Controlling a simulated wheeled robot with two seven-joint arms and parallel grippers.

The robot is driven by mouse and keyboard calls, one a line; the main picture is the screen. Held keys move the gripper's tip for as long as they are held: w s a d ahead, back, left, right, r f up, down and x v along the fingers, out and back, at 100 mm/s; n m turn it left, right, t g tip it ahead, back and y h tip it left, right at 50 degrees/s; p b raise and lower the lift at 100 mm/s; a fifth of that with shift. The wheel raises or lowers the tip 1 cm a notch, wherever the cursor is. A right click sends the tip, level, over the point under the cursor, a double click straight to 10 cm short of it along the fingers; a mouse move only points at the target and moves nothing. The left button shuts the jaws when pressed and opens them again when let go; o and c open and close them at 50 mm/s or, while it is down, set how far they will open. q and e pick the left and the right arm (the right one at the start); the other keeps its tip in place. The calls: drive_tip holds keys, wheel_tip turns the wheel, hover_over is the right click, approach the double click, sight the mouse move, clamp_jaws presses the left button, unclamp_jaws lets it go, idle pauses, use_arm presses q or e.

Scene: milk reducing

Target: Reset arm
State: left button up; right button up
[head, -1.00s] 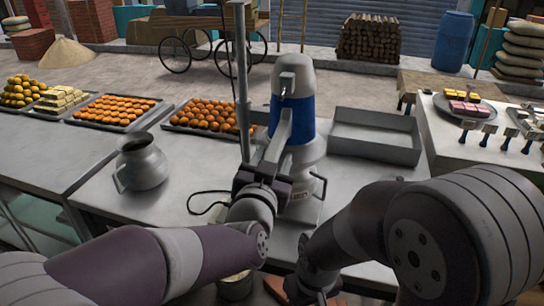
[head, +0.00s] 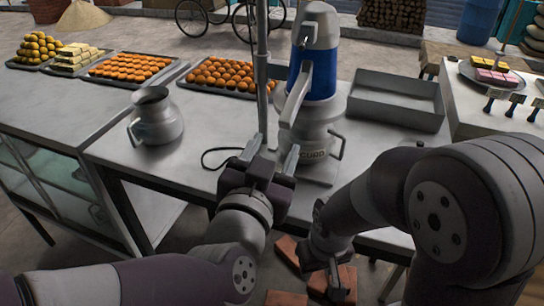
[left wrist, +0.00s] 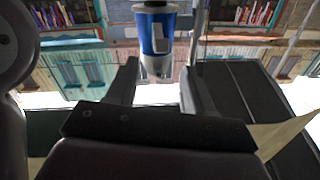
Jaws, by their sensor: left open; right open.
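In the head view, my left gripper (head: 272,152) is open and empty, pointing away from me at the table's front edge, just in front of the blue and silver machine (head: 315,75). The left wrist view shows its two fingers (left wrist: 160,85) apart, with the blue and silver machine (left wrist: 157,35) beyond them. My right gripper (head: 334,280) hangs low in front of the table, pointing down over reddish bricks on the ground. It is open; its fingertips are small and partly dark. A silver pot (head: 156,118) stands upright on the table, left of the machine.
Trays of orange sweets (head: 222,77) line the back left of the steel table (head: 185,160). An empty metal tray (head: 398,103) lies right of the machine. A vertical pole (head: 262,60) stands beside the machine. Bricks (head: 286,248) lie below.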

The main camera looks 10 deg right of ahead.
use_arm(q)
drive_tip(key=shift+s, duration=0.15)
drive_tip(key=w+a+f+n+g+y, duration=0.2)
drive_tip(key=a+f+g+y, duration=0.15)
drive_tip(key=a+f, duration=0.55)
drive_tip(key=w+a+f+n+g+y, duration=0.1)
drive_tip(key=a+f+n+g+y, duration=0.2)
drive_tip(key=a+f, duration=0.55)
drive_tip(key=s+a+f+n+g+y, duration=0.2)
drive_tip(key=s+a+f+g, duration=0.6)
drive_tip(key=a, duration=0.3)
drive_tip(key=shift+s+f+n, duration=0.4)
drive_tip(key=shift+s+f, duration=0.2)
drive_tip(key=shift+f, duration=0.05)
drive_tip(key=shift+y, duration=0.25)
use_arm(e)
drive_tip(key=shift+c, duration=0.3)
